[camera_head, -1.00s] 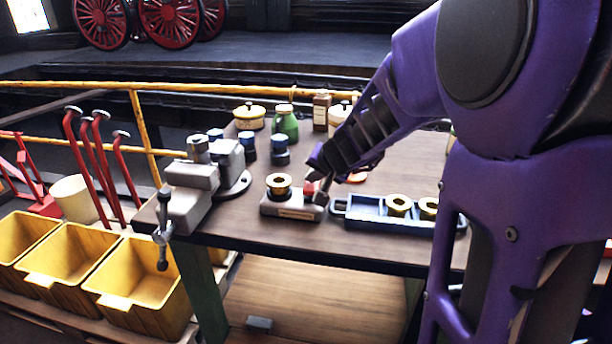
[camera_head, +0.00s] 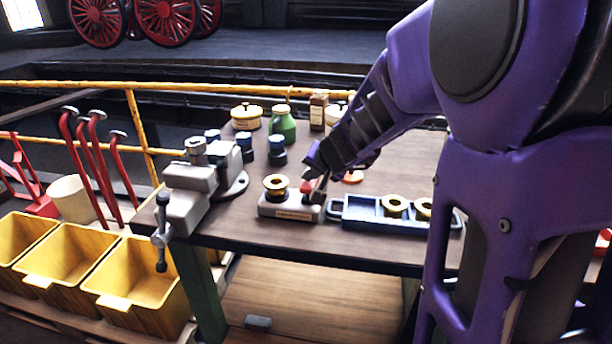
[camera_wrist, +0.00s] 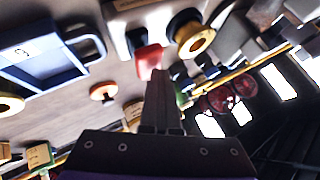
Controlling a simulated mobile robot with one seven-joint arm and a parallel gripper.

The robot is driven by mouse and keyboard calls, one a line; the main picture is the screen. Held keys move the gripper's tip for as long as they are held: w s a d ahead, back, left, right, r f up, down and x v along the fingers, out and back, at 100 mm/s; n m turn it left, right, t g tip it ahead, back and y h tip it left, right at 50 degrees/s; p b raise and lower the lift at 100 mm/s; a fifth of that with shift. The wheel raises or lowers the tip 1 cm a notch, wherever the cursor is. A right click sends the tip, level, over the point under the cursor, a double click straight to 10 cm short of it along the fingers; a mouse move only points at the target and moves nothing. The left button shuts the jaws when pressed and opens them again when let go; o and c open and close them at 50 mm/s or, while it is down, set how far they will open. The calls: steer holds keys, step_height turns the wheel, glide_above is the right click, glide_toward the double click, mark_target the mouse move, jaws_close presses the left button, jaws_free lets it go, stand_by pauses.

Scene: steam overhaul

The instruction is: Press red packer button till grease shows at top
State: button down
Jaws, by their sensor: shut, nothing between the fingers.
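The grey bearing packer (camera_head: 290,210) stands near the front edge of the bench, with a pale label on its front. A brass bearing ring (camera_head: 276,182) sits on the dark post at its left; it also shows in the wrist view (camera_wrist: 196,40). The red button (camera_head: 306,187) is at the packer's right end and shows in the wrist view (camera_wrist: 148,60). My gripper (camera_head: 316,182) is shut and empty, its tips right by the button. In the wrist view the fingertips (camera_wrist: 161,74) overlap the button's edge; contact cannot be told. No grease is discernible on the ring.
A blue tray (camera_head: 357,217) with brass rings lies just right of the packer. A grey vise (camera_head: 190,190) stands at the left bench edge. Dark blue-capped jars (camera_head: 277,152), a green bottle (camera_head: 283,128) and cream pots (camera_head: 246,116) stand behind. An orange disc (camera_head: 352,177) lies behind the tray.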

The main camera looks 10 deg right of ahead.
mark_target(310, 186)
steer(key=shift+r+p, duration=0.4)
steer(key=shift+r, duration=0.35)
steer(key=shift+r, duration=0.1)
step_height(310, 186, up, 5)
steer(key=p, duration=0.4)
stand_by(2.4)
